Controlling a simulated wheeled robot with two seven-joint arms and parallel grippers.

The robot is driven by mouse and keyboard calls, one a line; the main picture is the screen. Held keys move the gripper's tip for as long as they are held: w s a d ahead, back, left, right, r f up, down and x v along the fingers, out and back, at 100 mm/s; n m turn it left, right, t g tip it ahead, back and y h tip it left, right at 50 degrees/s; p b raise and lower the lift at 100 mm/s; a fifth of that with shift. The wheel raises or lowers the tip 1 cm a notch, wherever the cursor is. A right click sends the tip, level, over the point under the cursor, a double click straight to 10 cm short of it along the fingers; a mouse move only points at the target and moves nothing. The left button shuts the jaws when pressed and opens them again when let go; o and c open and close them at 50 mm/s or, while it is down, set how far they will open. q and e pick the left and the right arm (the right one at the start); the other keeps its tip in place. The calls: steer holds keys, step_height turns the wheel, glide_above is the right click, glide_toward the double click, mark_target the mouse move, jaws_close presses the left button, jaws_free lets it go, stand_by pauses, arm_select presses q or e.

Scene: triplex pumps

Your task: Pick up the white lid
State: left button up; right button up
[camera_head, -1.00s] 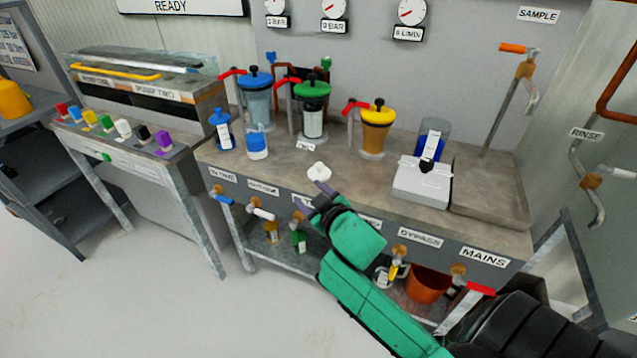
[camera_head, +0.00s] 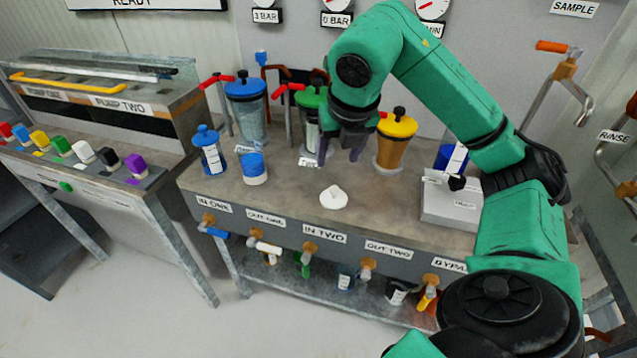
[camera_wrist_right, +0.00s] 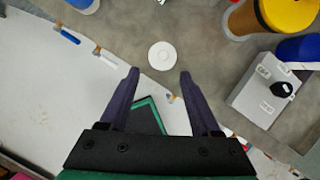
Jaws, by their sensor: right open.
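The white lid (camera_head: 334,197) is a small round disc with a knob, lying on the grey-brown bench top (camera_head: 290,190) near its front edge. It also shows in the right wrist view (camera_wrist_right: 162,56), just beyond and between the fingertips. My right gripper (camera_head: 341,155) is open and empty, pointing down above the bench. In the head view it appears behind and above the lid, apart from it. It also shows in the right wrist view (camera_wrist_right: 160,75) with its fingers spread wide. My left gripper is not in view.
Blue-lidded (camera_head: 246,105), green-lidded and yellow-lidded (camera_head: 396,140) pump vessels stand along the back. A blue bottle (camera_head: 209,152) and a blue-and-white cup (camera_head: 253,168) stand left of the lid. A white device (camera_head: 449,200) stands right. Valve handles line the front; the bench around the lid is clear.

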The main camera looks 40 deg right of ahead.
mark_target(334, 188)
steer(key=x, duration=0.8)
steer(key=s+b+x, duration=0.1)
steer(key=x, duration=0.3)
steer(key=shift+d+f, duration=0.1)
steer(key=shift+d, duration=0.2)
steer(key=shift+f, duration=0.15)
steer(key=shift+w, duration=0.1)
steer(key=shift+c, duration=1.2)
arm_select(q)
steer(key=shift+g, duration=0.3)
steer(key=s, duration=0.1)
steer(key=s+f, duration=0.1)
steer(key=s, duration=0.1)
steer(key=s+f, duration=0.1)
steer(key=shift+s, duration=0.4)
arm_select(e)
jaws_close()
